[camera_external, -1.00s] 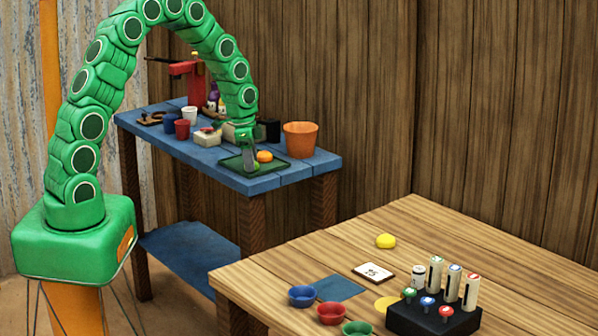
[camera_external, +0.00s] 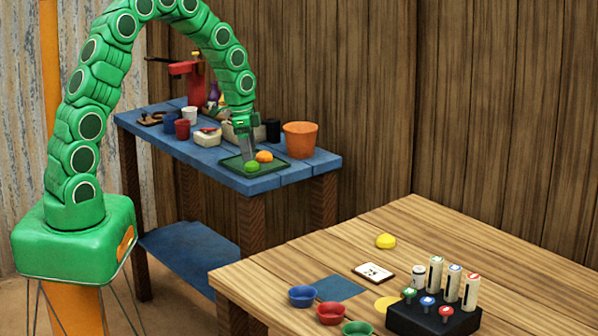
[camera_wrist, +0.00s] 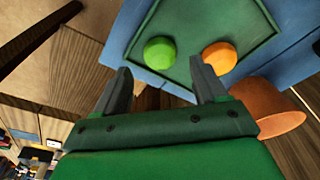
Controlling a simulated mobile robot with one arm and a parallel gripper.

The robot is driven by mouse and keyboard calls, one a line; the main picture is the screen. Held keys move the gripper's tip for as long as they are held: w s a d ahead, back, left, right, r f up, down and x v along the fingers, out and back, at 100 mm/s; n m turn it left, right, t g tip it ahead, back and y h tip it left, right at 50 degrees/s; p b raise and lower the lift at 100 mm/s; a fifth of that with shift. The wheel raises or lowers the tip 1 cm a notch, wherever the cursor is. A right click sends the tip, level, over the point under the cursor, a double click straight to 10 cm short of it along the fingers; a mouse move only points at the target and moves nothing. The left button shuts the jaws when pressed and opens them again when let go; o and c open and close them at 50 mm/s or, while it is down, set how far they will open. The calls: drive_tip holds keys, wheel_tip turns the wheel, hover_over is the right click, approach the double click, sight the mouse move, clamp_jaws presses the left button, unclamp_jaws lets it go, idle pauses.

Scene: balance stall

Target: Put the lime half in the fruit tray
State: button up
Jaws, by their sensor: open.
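The green lime half (camera_external: 252,168) lies in the dark green fruit tray (camera_external: 230,162), near its front edge on the blue bench. An orange fruit half (camera_external: 264,156) lies beside it in the tray. My gripper (camera_external: 246,157) is over the tray, just behind and above the lime half. In the wrist view, my gripper (camera_wrist: 160,80) has its two fingers spread with nothing between them. The lime half (camera_wrist: 160,53) and the orange fruit half (camera_wrist: 220,57) sit apart on the tray floor (camera_wrist: 205,22), beyond the fingertips.
An orange pot (camera_external: 300,140) stands right of the tray, and a black container (camera_external: 273,130) behind it. A cream box (camera_external: 207,137), cups and a red press (camera_external: 190,85) stand farther left. The wooden table (camera_external: 440,225) in front holds bowls, cards and markers.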

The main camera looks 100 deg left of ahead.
sight(245, 164)
wheel_tip(245, 164, up, 8)
drive_tip(key=s, duration=0.1)
drive_tip(key=shift+r, duration=0.15)
